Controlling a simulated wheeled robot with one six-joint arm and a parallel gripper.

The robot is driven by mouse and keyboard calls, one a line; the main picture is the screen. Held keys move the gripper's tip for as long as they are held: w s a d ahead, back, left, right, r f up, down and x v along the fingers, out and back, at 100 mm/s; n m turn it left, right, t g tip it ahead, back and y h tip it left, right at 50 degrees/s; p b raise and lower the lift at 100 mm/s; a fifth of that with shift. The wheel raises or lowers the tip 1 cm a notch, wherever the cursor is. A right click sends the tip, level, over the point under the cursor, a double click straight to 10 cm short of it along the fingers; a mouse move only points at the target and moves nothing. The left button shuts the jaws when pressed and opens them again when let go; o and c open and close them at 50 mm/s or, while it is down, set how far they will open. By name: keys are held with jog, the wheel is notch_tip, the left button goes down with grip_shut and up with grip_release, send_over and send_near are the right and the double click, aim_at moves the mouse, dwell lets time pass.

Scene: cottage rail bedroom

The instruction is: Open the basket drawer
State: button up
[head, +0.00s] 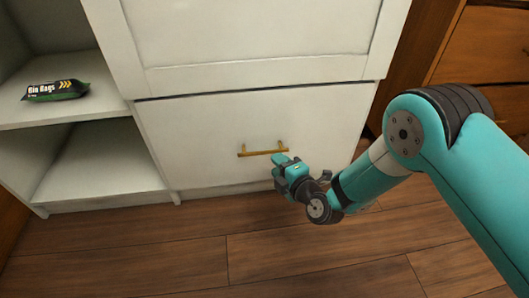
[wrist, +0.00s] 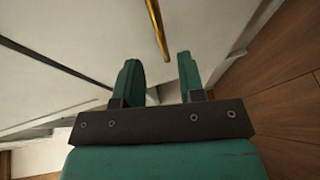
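The white drawer front (head: 205,135) is at the bottom of a white cabinet in the head view and looks closed. Its brass bar handle (head: 262,152) runs level across the middle. My gripper (head: 282,161) is close to the handle's right end. In the wrist view the two teal fingers of my gripper (wrist: 160,70) are apart, with an empty gap between them. The handle (wrist: 157,28) shows just beyond the fingertips, nearer the top of that view, and is not between them. I cannot tell whether a finger touches it.
A dark pack of bin bags (head: 56,90) lies on an open white shelf (head: 50,112) at the left. A wooden chest of drawers (head: 485,45) stands at the right. The wooden floor (head: 200,245) in front of the cabinet is clear.

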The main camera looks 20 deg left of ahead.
aim_at(264, 153)
jog(key=b+x, duration=0.3)
jog(key=x, duration=0.4)
jog(key=shift+w+a+f, duration=0.15)
jog(key=shift+w+a, duration=0.05)
jog(key=shift+w, duration=0.1)
jog(key=shift+c, duration=0.2)
grip_shut()
